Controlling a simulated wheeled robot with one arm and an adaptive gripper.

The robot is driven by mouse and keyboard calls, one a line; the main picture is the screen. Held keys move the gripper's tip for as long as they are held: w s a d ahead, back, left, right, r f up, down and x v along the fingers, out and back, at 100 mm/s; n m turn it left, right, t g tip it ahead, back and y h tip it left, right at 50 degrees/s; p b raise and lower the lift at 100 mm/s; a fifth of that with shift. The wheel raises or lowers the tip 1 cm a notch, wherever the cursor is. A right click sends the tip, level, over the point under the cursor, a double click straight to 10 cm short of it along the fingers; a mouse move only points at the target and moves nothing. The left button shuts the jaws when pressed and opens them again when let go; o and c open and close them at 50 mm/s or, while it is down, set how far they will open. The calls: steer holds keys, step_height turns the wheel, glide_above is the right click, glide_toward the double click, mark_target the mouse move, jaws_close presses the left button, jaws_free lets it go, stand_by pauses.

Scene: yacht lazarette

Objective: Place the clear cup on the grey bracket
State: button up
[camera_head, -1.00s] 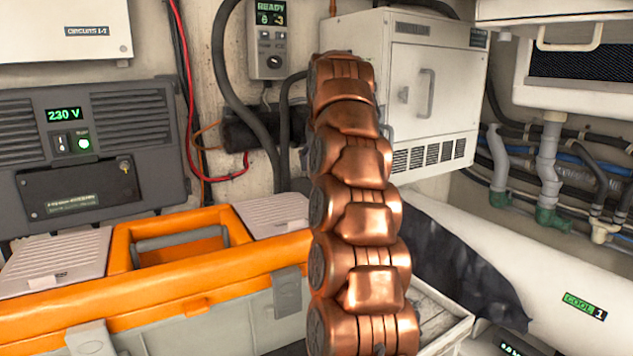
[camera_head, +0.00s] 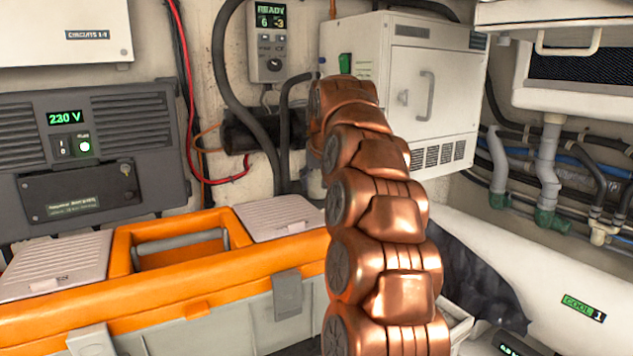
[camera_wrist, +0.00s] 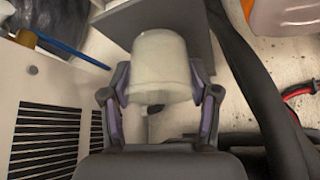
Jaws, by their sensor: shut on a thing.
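The clear cup (camera_wrist: 160,58) looks milky and translucent in the wrist view. My gripper (camera_wrist: 160,82) is shut on it, with one finger on each side. A flat grey piece, which looks like the grey bracket (camera_wrist: 190,20), lies behind the cup at the top of the wrist view. The cup overlaps it in the picture; I cannot tell whether they touch. In the head view my copper arm hides the gripper, and I cannot make out the cup or bracket there.
A white vented cabinet (camera_head: 440,85) hangs behind my arm. A dark hose (camera_wrist: 255,85) runs close on the right in the wrist view. An orange toolbox (camera_head: 130,290) stands left, below the grey 230 V unit (camera_head: 90,165). A white cylinder (camera_head: 560,270) lies at right.

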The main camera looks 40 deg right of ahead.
steer(key=shift+w+f, duration=0.35)
steer(key=shift+w, duration=0.1)
steer(key=shift+f, duration=0.2)
steer(key=o, duration=0.9)
steer(key=shift+o, duration=0.2)
steer(key=shift+r, duration=0.25)
steer(key=b+v, duration=0.1)
steer(key=v, duration=1.1)
steer(key=shift+b, duration=0.35)
